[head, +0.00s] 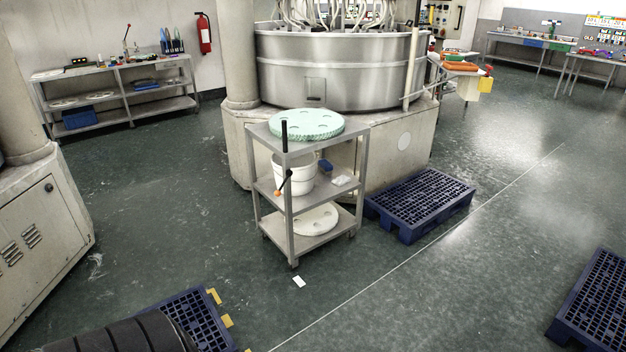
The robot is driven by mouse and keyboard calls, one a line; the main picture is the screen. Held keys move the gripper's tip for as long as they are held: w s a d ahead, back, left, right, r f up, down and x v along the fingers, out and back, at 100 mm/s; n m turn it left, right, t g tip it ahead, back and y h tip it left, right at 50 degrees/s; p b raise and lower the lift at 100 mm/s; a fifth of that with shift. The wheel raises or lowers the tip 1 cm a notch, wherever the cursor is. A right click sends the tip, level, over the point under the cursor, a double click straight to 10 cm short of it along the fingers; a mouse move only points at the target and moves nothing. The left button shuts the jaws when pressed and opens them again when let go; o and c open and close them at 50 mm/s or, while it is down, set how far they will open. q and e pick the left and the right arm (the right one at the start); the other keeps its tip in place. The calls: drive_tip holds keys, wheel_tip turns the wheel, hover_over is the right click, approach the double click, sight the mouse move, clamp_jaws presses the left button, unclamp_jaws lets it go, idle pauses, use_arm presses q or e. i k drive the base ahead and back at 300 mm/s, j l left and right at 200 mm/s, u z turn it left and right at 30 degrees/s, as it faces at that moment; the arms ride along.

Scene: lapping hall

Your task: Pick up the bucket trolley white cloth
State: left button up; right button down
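A grey three-tier trolley (308,244) stands in the middle of the head view, in front of the large steel machine. A white bucket (300,182) stands on its middle shelf, partly hidden by a trolley post and a dark, orange-tipped handle. A small white folded item (343,180), which looks like the white cloth, lies on the same shelf to the right of the bucket. A small blue item (325,167) lies behind it. A pale green disc (306,124) with holes covers most of the top shelf. Neither of my grippers is in view.
A blue pallet (420,203) lies close to the trolley's right. Another pallet (592,312) is at the lower right, and one with yellow corners (196,312) at the lower left. A small white piece (299,281) lies on the floor before the trolley.

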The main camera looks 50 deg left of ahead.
sight(342, 180)
drive_tip(key=u, duration=1.35)
drive_tip(key=i+l+z, duration=0.1)
drive_tip(key=i+z, duration=0.35)
drive_tip(key=i, duration=0.2)
drive_tip(key=i+j+z, duration=0.15)
drive_tip(key=i+z, duration=0.25)
drive_tip(key=i, duration=0.2)
drive_tip(key=i+l+u, duration=0.1)
drive_tip(key=i, duration=0.5)
drive_tip(key=i+l, duration=0.2)
drive_tip(key=i, duration=0.4)
drive_tip(key=i+l+u, duration=0.15)
drive_tip(key=i, duration=0.4)
